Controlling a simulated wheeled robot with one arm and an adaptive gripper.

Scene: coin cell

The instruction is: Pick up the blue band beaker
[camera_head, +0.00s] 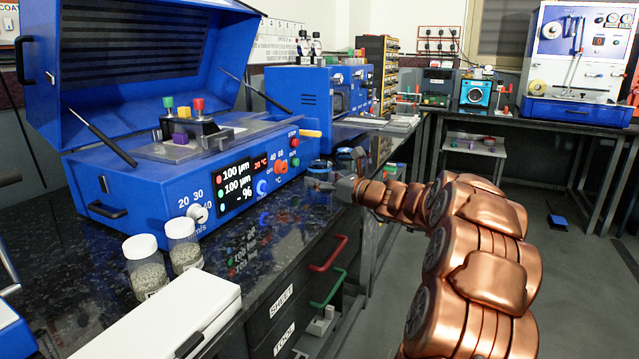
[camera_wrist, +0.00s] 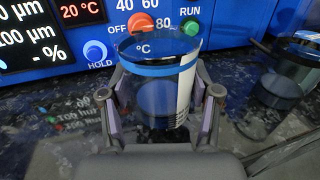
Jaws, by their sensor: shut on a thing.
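The blue band beaker (camera_wrist: 158,92) is clear, with a blue band near its rim and a white label strip on its right side. In the wrist view it stands upright between the two fingers of my gripper (camera_wrist: 160,118), which is shut on it. Whether its base touches the counter cannot be told. In the head view my gripper (camera_head: 335,178) is at the right end of the blue coating machine, beside its knobs. The beaker is small and partly hidden by my gripper there.
The blue coating machine (camera_head: 150,185) with its lid raised stands right behind the beaker. Another clear vessel (camera_wrist: 285,78) stands to the right in the wrist view. Two white-capped jars (camera_head: 182,245) and a white box (camera_head: 165,325) are on the dark counter at front left.

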